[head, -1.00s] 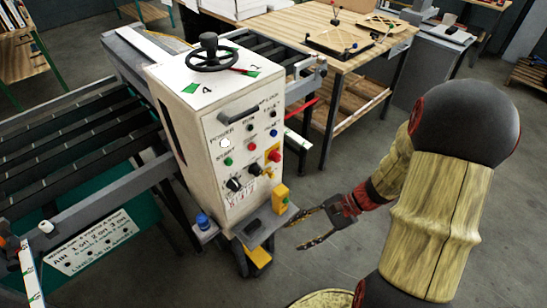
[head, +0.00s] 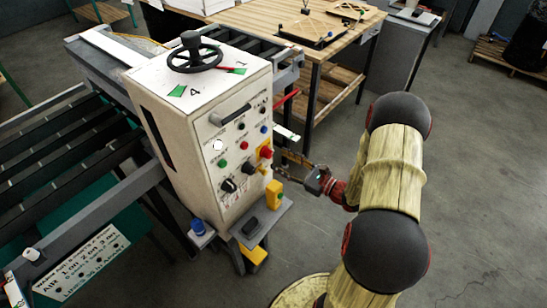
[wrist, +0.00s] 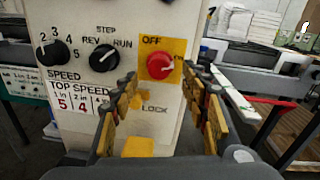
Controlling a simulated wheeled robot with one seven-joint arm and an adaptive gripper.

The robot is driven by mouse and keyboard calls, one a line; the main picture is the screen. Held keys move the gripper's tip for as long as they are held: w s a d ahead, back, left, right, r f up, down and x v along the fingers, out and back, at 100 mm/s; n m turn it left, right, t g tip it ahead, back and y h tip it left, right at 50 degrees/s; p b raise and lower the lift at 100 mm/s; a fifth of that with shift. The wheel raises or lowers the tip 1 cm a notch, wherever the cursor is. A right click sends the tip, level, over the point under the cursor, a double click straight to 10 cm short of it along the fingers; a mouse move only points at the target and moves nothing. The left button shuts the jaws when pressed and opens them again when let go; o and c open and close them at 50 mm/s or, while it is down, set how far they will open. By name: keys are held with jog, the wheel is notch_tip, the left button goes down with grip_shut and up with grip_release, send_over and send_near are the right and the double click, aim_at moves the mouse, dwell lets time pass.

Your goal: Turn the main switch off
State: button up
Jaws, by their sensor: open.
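The main switch (wrist: 160,66) is a round red knob on a yellow plate, with OFF printed at the plate's top left. A pale mark shows toward the knob's right side. In the head view the switch (head: 265,153) is on the front right of the white control cabinet (head: 225,195). My gripper (wrist: 160,88) is open and empty, facing the panel with one finger to each side of the switch in the picture. In the head view my gripper (head: 283,160) is close to the panel's right edge. I cannot tell whether a finger touches the cabinet.
The STEP knob (wrist: 103,57) and SPEED knob (wrist: 50,54) are left of the switch. A yellow part (wrist: 137,147) is below, near LOCK. A yellow box (head: 274,194) stands on the cabinet's low shelf.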

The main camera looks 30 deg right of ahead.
aim_at(271, 155)
jog(key=shift+x, duration=2)
jog(key=shift+c, duration=0.3)
jog(key=c, duration=1.1)
jog(key=shift+c, duration=0.2)
